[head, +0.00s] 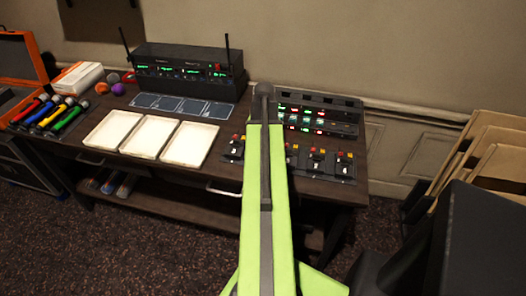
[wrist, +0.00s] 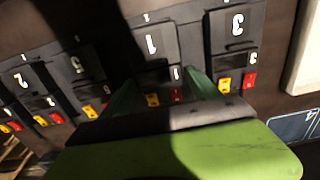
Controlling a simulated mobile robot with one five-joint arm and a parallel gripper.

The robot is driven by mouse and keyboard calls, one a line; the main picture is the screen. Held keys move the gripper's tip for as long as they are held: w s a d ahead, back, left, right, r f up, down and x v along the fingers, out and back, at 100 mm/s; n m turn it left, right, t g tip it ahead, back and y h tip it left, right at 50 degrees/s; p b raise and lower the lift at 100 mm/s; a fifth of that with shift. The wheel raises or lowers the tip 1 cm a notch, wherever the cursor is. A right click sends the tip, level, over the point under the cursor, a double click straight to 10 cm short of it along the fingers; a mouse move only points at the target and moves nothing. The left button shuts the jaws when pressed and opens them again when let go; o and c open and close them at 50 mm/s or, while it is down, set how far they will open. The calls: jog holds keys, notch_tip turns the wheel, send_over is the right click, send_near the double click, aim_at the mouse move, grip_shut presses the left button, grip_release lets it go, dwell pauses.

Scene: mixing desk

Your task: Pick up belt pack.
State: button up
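Several dark belt packs with yellow and red ends sit at the right of the desk. In the head view one belt pack (head: 237,148) shows left of my green arm and others (head: 317,162) show to its right. In the wrist view my gripper (wrist: 165,88) is low over the row, its two greenish fingers apart. A belt pack (wrist: 157,78) lies between them, below a large white 1. Other belt packs are beside it, one below the 3 (wrist: 237,75) and one near the 5 (wrist: 85,92). My arm hides the gripper in the head view.
Three white trays (head: 153,137) lie left of the packs. A radio rack (head: 188,72) with two antennas and a lit charger unit (head: 318,116) stand behind. Coloured microphones (head: 50,112) lie at far left. Folded wooden chairs (head: 490,155) stand at right.

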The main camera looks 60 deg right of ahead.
jog(key=c, duration=1.3)
notch_tip(320, 180, up, 4)
jog(key=p, duration=0.4)
jog(key=shift+r, duration=0.15)
jog(key=s+d+r+p, duration=0.1)
jog(key=s+r+p, duration=0.1)
jog(key=s, duration=0.1)
jog(key=s+d+r+p, duration=0.2)
jog(key=s, duration=0.2)
jog(key=s+d+r+p, duration=0.1)
jog(key=s+r+p, duration=0.1)
jog(key=s+p, duration=0.1)
jog(key=shift+s+d+r, duration=0.25)
jog(key=shift+s+r, duration=0.1)
jog(key=shift+s, duration=0.1)
jog(key=shift+w, duration=0.2)
